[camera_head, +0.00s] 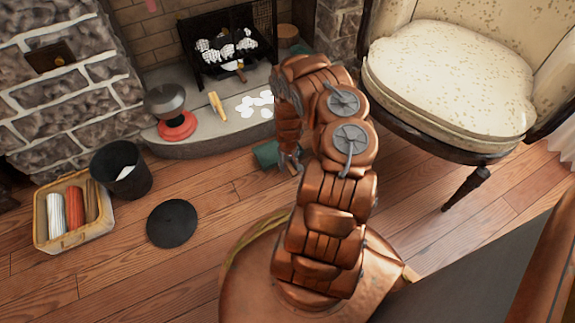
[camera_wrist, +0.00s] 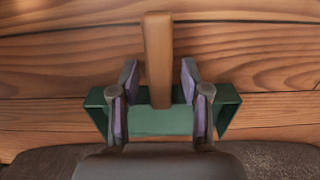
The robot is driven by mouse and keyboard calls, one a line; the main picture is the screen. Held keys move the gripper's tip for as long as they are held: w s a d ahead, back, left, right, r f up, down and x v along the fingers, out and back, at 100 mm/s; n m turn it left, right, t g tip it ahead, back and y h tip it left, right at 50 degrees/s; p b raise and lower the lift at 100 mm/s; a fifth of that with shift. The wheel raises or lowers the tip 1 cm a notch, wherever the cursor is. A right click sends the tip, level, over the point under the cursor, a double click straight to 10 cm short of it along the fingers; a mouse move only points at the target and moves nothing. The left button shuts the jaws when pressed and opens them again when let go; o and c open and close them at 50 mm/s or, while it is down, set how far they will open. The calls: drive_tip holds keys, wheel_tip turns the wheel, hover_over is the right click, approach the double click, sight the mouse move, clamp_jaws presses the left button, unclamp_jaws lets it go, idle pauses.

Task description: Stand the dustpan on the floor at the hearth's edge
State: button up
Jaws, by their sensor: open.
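The green dustpan (camera_head: 266,154) is at the floor beside the front edge of the stone hearth (camera_head: 205,147), partly hidden by my arm in the head view. In the wrist view the dustpan (camera_wrist: 150,121) shows its green pan, with its brown wooden handle (camera_wrist: 158,55) pointing up the picture. My gripper (camera_wrist: 159,80) is open, with one finger on each side of the handle and a gap on both sides. In the head view my gripper (camera_head: 290,161) is low at the dustpan. The grey hearth edge (camera_wrist: 45,161) runs along the bottom of the wrist view.
On the hearth stand a red-based pot (camera_head: 170,112), a yellow object (camera_head: 217,106) and white pieces (camera_head: 253,104). A black bucket (camera_head: 121,170), a basket (camera_head: 48,246) and a black disc (camera_head: 172,223) are on the floor at left. An armchair (camera_head: 450,75) stands right. Floor between is clear.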

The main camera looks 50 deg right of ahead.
wheel_tip(320, 180, up, 28)
drive_tip(key=a+g+p, duration=0.1)
drive_tip(key=a+p, duration=0.2)
drive_tip(key=p, duration=0.6)
drive_tip(key=s+a+r+g, duration=0.1)
drive_tip(key=s+a+r, duration=0.1)
drive_tip(key=a+r, duration=0.5)
drive_tip(key=s+a+r, duration=0.1)
drive_tip(key=a+r, duration=0.3)
drive_tip(key=r, duration=0.6)
drive_tip(key=s+a+r+n+g, duration=0.1)
drive_tip(key=s+a+r+n, duration=0.1)
drive_tip(key=s+a+r, duration=0.5)
drive_tip(key=s+a+r+n, duration=0.2)
drive_tip(key=s+a+r, duration=0.5)
drive_tip(key=s+a, duration=0.5)
drive_tip(key=s, duration=0.3)
drive_tip(key=shift+s+g, duration=0.2)
drive_tip(key=shift+g, duration=0.2)
drive_tip(key=shift+r, duration=0.15)
